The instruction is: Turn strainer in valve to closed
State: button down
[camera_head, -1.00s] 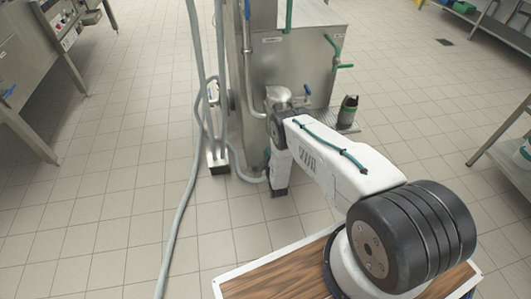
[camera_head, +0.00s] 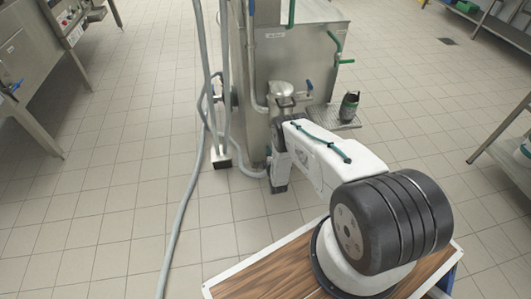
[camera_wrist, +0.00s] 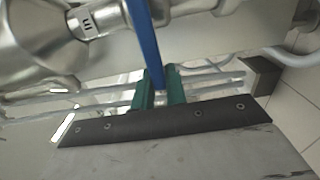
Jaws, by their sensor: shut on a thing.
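In the wrist view, a blue valve lever (camera_wrist: 145,40) comes down from the top between the two green finger pads of my gripper (camera_wrist: 159,84), which are shut on it. The metal strainer housing (camera_wrist: 35,45) fills the upper left. A label reading "IN" (camera_wrist: 86,24) sits on the pipe fitting beside it. The valve body at the lever's upper end is out of frame. In the head view, the strainer (camera_head: 281,88) stands at the machine's front, beyond my white arm. The gripped lever cannot be made out there.
The steel filling machine (camera_head: 300,60) stands ahead, with green-handled valves (camera_head: 336,42) and another blue lever (camera_head: 309,86). A dark container (camera_head: 349,105) stands on a grated shelf (camera_head: 325,122). Grey hoses (camera_head: 185,200) run down on the left. Steel tables stand at both sides; tiled floor lies between.

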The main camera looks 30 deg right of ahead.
jog(key=c, duration=1.4)
grip_release()
jog(key=shift+c, duration=0.2)
jog(key=v, duration=0.7)
jog(key=shift+s, duration=0.3)
jog(key=shift+a, duration=0.1)
